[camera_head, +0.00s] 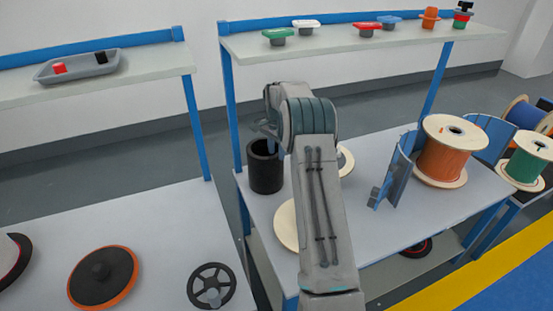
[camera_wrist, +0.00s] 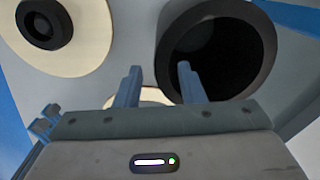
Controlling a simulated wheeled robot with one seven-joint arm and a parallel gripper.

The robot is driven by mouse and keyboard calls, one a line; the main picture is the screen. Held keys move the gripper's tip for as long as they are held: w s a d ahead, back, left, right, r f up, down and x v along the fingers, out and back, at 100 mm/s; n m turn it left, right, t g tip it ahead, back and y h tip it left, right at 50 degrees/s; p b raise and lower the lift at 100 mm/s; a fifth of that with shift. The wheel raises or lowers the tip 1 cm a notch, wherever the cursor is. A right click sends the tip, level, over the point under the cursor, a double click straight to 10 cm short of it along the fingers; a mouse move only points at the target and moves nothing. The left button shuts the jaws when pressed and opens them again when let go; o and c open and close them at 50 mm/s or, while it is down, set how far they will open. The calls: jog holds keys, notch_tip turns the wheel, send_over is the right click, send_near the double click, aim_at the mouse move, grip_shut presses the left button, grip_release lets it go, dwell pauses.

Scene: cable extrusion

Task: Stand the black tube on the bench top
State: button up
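The black tube (camera_head: 265,170) appears upright at the back left corner of the right bench top (camera_head: 375,228), its open end facing up. In the wrist view its dark round mouth (camera_wrist: 215,50) fills the upper right. My gripper (camera_wrist: 158,75) is open above the tube. Its right finger overlaps the tube's near left rim, and its left finger is outside the tube. I cannot tell whether either finger touches the wall. In the head view my wrist hides most of the fingers; one finger shows at the tube's mouth.
A pale wooden disc (camera_head: 286,225) lies partly behind my arm. A blue bracket (camera_head: 395,175) and an orange spool (camera_head: 443,152) stand to the right. A shelf (camera_head: 340,42) with coloured pieces runs above the bench. The left bench holds an orange-rimmed black disc (camera_head: 103,278) and a handwheel (camera_head: 211,287).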

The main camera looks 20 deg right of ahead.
notch_tip(320, 180, up, 2)
jog(key=shift+a, duration=0.1)
jog(key=s+a+r+n, duration=0.3)
jog(key=s+a+r, duration=0.15)
jog(key=s, duration=0.55)
jog(key=s+a+r+n, duration=0.4)
jog(key=s+a, duration=0.1)
jog(key=s, duration=0.5)
jog(key=s+a+r+n, duration=0.3)
jog(key=s+a+r, duration=0.15)
jog(key=s, duration=0.55)
jog(key=s+a+f+n+t, duration=0.1)
jog(key=s+a+n+t, duration=0.1)
jog(key=s, duration=0.8)
jog(key=shift+a+f+n, duration=0.2)
jog(key=shift+a+n, duration=0.15)
jog(key=shift+n, duration=0.45)
notch_tip(320, 180, up, 7)
jog(key=p, duration=0.6)
jog(key=shift+d+t+p, duration=0.15)
jog(key=shift+t+p, duration=0.2)
jog(key=shift+t, duration=0.05)
jog(key=shift+r, duration=0.1)
